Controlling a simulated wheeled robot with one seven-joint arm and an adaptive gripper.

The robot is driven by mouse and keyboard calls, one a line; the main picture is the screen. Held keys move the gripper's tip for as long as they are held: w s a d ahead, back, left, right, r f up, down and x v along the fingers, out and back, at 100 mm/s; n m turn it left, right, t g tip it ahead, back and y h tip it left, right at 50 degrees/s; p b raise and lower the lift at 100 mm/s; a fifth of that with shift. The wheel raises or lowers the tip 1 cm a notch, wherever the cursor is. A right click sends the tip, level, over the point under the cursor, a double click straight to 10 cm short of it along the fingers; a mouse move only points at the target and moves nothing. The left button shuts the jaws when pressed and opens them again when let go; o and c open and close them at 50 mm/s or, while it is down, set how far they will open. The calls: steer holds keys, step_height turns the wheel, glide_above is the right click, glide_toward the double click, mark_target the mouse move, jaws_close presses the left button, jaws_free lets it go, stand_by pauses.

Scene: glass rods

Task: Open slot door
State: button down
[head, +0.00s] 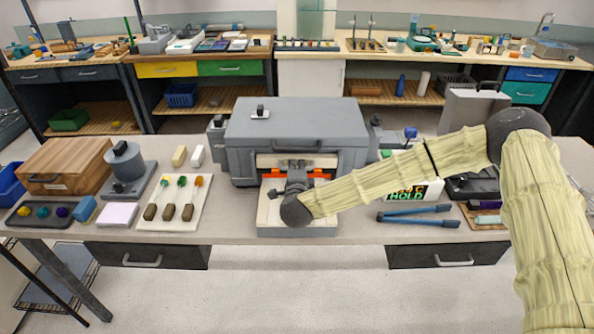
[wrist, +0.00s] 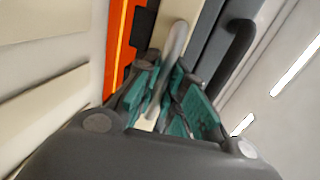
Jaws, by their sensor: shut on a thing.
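The grey machine (head: 297,122) stands at the middle of the bench with a slot in its front, where orange strips (head: 322,174) show. In the wrist view, a pale cream slot door (wrist: 187,12) lies between an orange strip (wrist: 116,40) and the grey body. A light grey bar handle (wrist: 174,50) stands out from it. My gripper (wrist: 170,68) is shut on this handle, its teal-padded fingers on either side. In the head view my gripper (head: 297,176) is at the slot, and my wrist hides part of the front.
A cream base (head: 285,231) sits in front of the machine. A rod tray (head: 185,222) and a wooden box (head: 66,166) stand to the left. A blue-handled tool (head: 420,214) and a sign (head: 414,192) lie to the right. A dark handle (wrist: 236,46) is close beside my fingers.

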steer(key=c, duration=1.5)
jaws_free()
steer(key=shift+s, duration=0.15)
steer(key=v, duration=1.1)
steer(key=shift+s+r, duration=0.1)
steer(key=shift+s, duration=0.25)
